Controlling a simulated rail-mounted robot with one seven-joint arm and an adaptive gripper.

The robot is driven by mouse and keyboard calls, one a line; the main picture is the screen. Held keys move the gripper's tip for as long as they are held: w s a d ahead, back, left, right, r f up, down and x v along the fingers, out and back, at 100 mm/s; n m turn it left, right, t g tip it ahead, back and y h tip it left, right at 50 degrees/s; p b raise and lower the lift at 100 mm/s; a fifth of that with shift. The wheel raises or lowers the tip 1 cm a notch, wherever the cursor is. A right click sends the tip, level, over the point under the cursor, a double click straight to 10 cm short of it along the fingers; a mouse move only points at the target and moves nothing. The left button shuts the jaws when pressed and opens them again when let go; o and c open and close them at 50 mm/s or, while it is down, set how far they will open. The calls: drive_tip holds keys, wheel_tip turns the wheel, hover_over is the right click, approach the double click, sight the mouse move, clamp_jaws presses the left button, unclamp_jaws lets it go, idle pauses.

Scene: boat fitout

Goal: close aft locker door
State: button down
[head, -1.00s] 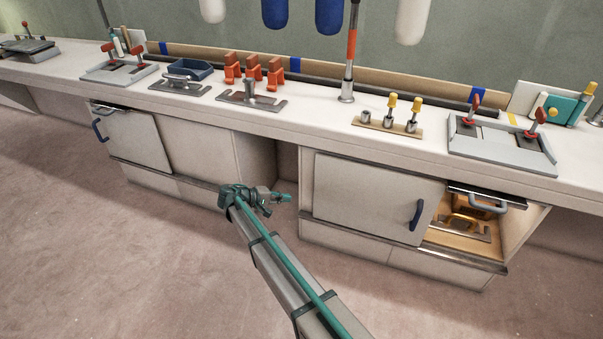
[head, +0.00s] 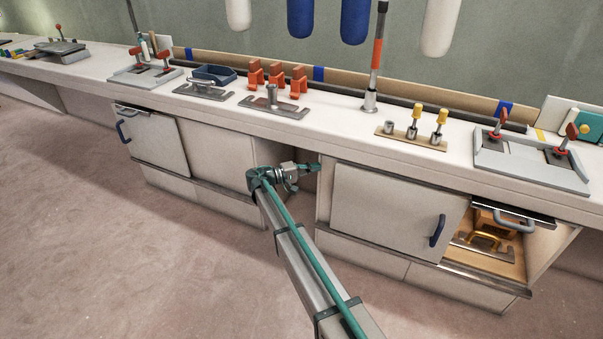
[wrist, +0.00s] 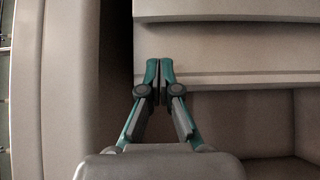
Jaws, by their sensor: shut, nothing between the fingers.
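A pale locker door (head: 390,212) with a dark blue handle (head: 438,230) covers the left part of the right-hand cabinet. The right part of that cabinet is uncovered. A second pale door (head: 152,142) with a blue handle (head: 121,131) is on the left cabinet. The frames do not show which one is the aft door. My gripper (head: 314,168) is shut and empty, beside the right-hand door's left edge, in front of the recess between the cabinets. In the wrist view its teal fingertips (wrist: 160,64) are together in front of pale panels; contact cannot be told.
The countertop (head: 330,124) overhangs above my gripper and carries fixtures. The floor (head: 100,240) in front is clear.

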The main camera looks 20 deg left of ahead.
drive_tip(key=shift+s+d+b, duration=0.1)
drive_tip(key=shift+d+b, duration=0.4)
drive_tip(key=shift+d, duration=1.9)
